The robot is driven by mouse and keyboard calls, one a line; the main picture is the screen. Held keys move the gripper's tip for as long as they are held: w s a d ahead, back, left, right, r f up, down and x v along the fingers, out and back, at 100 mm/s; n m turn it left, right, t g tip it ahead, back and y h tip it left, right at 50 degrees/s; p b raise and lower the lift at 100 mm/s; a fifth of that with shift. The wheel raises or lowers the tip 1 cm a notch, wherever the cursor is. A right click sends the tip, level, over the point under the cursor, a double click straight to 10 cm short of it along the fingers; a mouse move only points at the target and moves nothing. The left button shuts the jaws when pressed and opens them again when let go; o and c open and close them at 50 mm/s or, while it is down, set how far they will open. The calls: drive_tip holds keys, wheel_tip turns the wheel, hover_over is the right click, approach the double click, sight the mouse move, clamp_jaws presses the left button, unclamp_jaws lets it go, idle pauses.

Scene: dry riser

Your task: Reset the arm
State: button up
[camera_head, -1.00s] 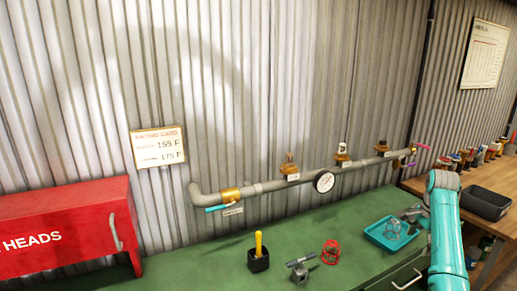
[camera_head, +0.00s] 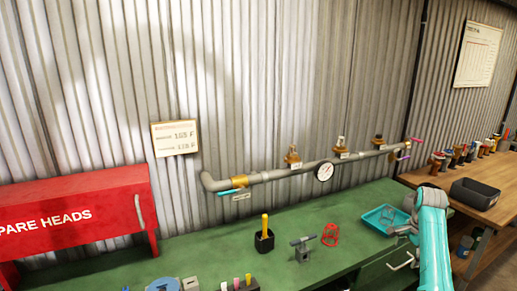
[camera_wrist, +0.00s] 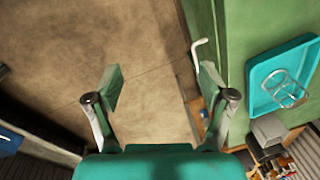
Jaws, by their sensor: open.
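My arm (camera_head: 432,245) stands at the right of the head view, in front of the green bench's right end. In the wrist view my gripper (camera_wrist: 160,85) is open with nothing between its fingers. It points down over the brown floor (camera_wrist: 110,40), beside the green bench edge. In the head view the gripper is small and its fingers are hard to make out.
A teal tray (camera_head: 368,222) holding a wire cage (camera_wrist: 288,92) lies on the green bench (camera_head: 215,257) close to my arm. A grey pipe (camera_head: 270,175) runs along the wall. A red cabinet (camera_head: 100,195) is at left; a black bin (camera_head: 475,194) is at right.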

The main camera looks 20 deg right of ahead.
drive_tip(key=s+a+f+n+t+h, duration=0.1)
drive_tip(key=a+f+n, duration=0.1)
drive_tip(key=a+f, duration=0.75)
drive_tip(key=a+f+n+t+h, duration=0.1)
drive_tip(key=a+f+n+t, duration=0.15)
drive_tip(key=a+f, duration=0.7)
drive_tip(key=s+a+f+n+t, duration=0.2)
drive_tip(key=s+a+f+n, duration=0.3)
drive_tip(key=s+a+f, duration=0.75)
drive_tip(key=s+a+r+n+t, duration=0.2)
drive_tip(key=s+a+r+n, duration=0.15)
drive_tip(key=s+a, duration=0.4)
drive_tip(key=s+a+r+n+t, duration=0.2)
drive_tip(key=s+a+r, duration=0.35)
drive_tip(key=s, duration=0.35)
drive_tip(key=s+a+r+n+t+y, duration=0.1)
drive_tip(key=s+a+r+n+t, duration=0.1)
drive_tip(key=s+r, duration=0.5)
drive_tip(key=s+a+r+n+t+y, duration=0.1)
drive_tip(key=s+r, duration=0.5)
drive_tip(key=r, duration=0.7)
drive_tip(key=a+n+t, duration=0.1)
drive_tip(key=a+n, duration=0.1)
drive_tip(key=a, duration=0.1)
drive_tip(key=shift+s+n+y, duration=0.3)
drive_tip(key=shift+s, duration=0.05)
